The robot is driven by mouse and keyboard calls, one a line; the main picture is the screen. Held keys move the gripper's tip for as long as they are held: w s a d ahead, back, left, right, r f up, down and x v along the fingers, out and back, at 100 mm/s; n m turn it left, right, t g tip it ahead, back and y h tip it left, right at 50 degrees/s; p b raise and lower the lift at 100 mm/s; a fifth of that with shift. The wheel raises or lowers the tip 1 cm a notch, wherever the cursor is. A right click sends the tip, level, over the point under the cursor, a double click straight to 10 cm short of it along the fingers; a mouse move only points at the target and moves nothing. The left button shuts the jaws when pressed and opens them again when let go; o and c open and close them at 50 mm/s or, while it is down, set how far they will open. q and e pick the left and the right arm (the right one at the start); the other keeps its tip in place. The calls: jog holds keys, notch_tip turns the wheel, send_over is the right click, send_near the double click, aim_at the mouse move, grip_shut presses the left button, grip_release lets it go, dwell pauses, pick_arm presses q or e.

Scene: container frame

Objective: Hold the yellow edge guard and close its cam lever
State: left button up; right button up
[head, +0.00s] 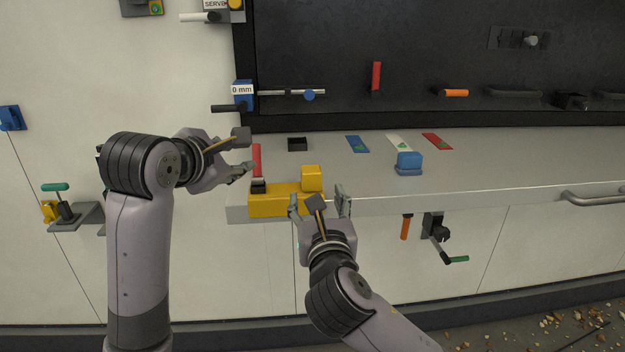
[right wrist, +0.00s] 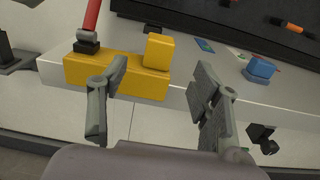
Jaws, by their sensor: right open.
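The yellow edge guard (head: 275,204) sits on the front edge of the grey bench, near its left end, with a raised yellow block (head: 311,178) at its right end. Its red cam lever (head: 256,160) stands upright on a dark base at the guard's left end. My left gripper (head: 247,172) is just left of the lever; its fingers overlap, so the gap is unclear. My right gripper (head: 318,203) is open and empty at the guard's right front. In the right wrist view, the guard (right wrist: 130,80) lies beyond the left finger, and the lever (right wrist: 91,18) leans right.
The grey bench top (head: 480,165) carries a blue block (head: 409,162), a small black tray (head: 297,144) and several flat coloured cards. A dark panel (head: 400,50) rises behind. A crank with a green handle (head: 457,259) and a bar handle (head: 595,198) stick out below the bench.

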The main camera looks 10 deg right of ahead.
aim_at(312, 179)
jog(key=w, duration=0.9)
jog(key=shift+w+d, duration=0.25)
jog(key=shift+w, duration=0.05)
jog(key=shift+c, duration=0.5)
grip_shut()
